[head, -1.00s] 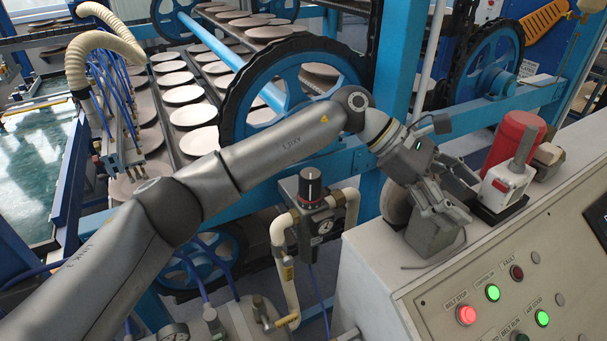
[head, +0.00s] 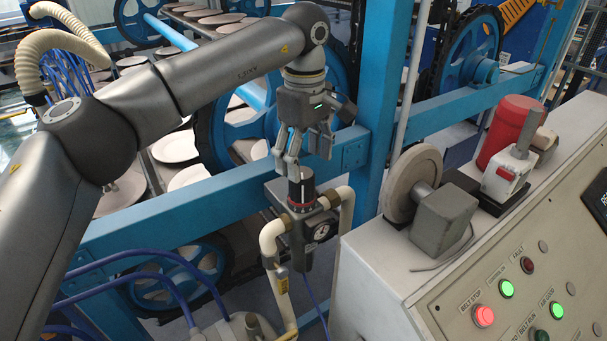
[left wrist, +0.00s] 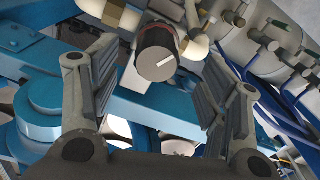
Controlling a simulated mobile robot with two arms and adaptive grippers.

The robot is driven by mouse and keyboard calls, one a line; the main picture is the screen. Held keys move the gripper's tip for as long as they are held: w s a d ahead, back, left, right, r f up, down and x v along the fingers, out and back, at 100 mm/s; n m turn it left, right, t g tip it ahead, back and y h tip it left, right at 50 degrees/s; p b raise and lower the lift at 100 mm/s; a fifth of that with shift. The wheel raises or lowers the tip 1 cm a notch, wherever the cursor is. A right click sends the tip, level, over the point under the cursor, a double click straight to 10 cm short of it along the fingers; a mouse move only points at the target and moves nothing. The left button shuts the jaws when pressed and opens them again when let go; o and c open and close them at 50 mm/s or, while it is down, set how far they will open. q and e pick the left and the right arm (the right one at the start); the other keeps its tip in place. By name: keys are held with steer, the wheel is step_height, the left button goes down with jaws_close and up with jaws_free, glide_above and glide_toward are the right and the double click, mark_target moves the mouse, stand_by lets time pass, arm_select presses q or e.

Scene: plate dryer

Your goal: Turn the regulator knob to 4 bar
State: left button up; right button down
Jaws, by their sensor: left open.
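The regulator knob (head: 301,188) is a dark cylinder with a red ring at its base, upright on top of the regulator body. A round pressure gauge (head: 321,232) sits on the body's front; its reading is too small to tell. In the left wrist view the knob (left wrist: 156,52) shows its top with a white pointer line, between and beyond the fingers. My left gripper (head: 305,150) points down just above the knob, open and empty; the wrist view also shows its spread fingers (left wrist: 158,100). Contact with the knob is not visible. My right gripper is not in view.
Cream pipes (head: 272,240) flank the regulator. A blue beam (head: 150,215) runs close behind it, and a blue post (head: 378,110) stands to its right. The control panel (head: 500,290) with lit buttons, a grey block (head: 443,218) and a red cylinder (head: 508,130) are at right.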

mark_target(302, 173)
arm_select(q)
steer(key=f, duration=0.3)
steer(key=f+p, duration=0.1)
steer(key=shift+w+a+f, duration=0.25)
steer(key=shift+w+a, duration=0.1)
steer(key=shift+w, duration=0.05)
steer(key=shift+f, duration=0.35)
steer(key=shift+s+d+f, duration=0.15)
steer(key=c, duration=1)
